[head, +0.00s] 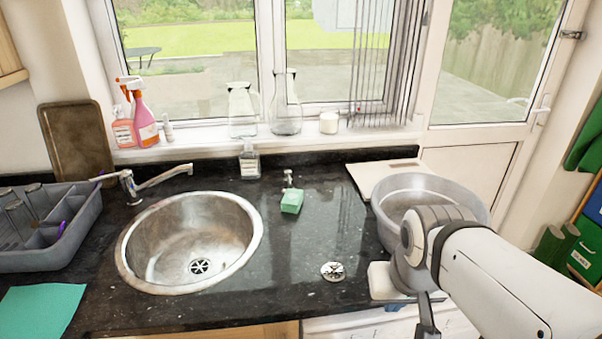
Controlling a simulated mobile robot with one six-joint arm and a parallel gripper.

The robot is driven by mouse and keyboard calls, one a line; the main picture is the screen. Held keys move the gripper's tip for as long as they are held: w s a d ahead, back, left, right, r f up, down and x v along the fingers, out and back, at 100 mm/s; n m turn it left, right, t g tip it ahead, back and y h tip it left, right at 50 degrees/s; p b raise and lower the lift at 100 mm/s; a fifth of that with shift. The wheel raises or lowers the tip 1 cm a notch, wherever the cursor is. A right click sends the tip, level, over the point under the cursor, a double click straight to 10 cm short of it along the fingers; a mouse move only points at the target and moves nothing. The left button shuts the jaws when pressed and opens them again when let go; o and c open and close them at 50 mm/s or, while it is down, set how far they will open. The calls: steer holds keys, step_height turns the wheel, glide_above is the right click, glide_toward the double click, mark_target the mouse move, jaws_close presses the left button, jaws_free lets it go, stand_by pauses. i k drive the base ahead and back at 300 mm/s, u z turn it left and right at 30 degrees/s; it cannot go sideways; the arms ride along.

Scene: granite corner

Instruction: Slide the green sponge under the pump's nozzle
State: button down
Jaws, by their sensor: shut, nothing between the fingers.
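The green sponge (292,201) lies on the black granite worktop, right of the sink. A small metallic pump (288,178) stands just behind it. The sponge is close in front of the pump; from this angle I cannot tell whether part of it lies beneath the nozzle. My gripper (428,331) points down at the bottom edge of the head view, right of and well in front of the sponge. It is shut and empty, and its lower end is cut off by the frame. My arm hides part of the counter's front right.
The round steel sink (190,282) lies left of the sponge. A grey basin (384,240) stands to the right, near a pale board (362,180). A labelled bottle (249,162) stands behind the sink. A round metal fitting (333,271) sits in otherwise clear worktop before the sponge.

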mark_target(292, 201)
steer(key=z, duration=0.95)
steer(key=k, duration=0.6)
steer(key=u, duration=1.15)
steer(key=i, duration=1)
steer(key=u, duration=0.05)
